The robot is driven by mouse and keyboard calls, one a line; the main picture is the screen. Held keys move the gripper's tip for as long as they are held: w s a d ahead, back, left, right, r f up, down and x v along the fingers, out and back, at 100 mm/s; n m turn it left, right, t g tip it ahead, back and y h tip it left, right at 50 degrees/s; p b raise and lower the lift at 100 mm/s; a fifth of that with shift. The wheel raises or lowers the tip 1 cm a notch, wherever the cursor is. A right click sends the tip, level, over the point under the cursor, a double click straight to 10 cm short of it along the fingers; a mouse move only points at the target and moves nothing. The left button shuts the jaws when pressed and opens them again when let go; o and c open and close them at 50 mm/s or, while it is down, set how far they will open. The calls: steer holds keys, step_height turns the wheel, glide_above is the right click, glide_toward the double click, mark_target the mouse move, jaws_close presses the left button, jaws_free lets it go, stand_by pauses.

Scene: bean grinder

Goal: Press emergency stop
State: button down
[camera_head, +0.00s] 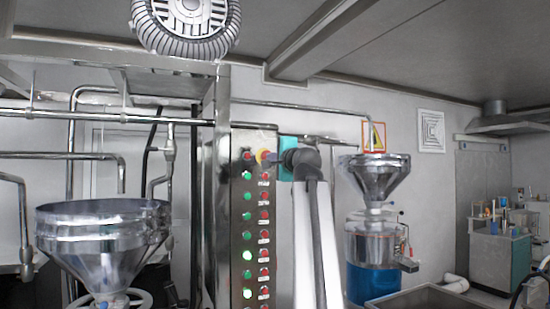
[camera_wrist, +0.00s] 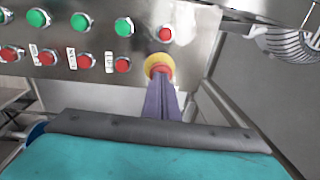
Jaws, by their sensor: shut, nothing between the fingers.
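The emergency stop (camera_head: 261,154) is a red button on a yellow ring near the top of the steel control panel. In the wrist view the emergency stop (camera_wrist: 154,62) is directly in front of my gripper (camera_wrist: 161,77). My gripper's purple fingers are shut together and empty, and their tips overlap the lower part of the button. In the head view my gripper (camera_head: 270,157) reaches the panel from the right, partly covering the emergency stop. I cannot tell whether the tips touch the button.
Several green buttons (camera_wrist: 124,27) and red buttons (camera_wrist: 122,64) sit close to the emergency stop on the panel (camera_head: 237,190). A steel hopper (camera_head: 104,222) stands at left, and a grinder with a funnel (camera_head: 374,175) stands right of my arm.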

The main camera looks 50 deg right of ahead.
steer(key=shift+w+d+r, duration=0.15)
steer(key=shift+w, duration=0.2)
steer(key=shift+w+d+r, duration=0.15)
steer(key=shift+w, duration=0.2)
steer(key=shift+r, duration=0.1)
steer(key=shift+s+a, duration=0.1)
steer(key=p+v, duration=0.1)
steer(key=v, duration=1.3)
steer(key=shift+f+p, duration=0.3)
steer(key=shift+f, duration=0.05)
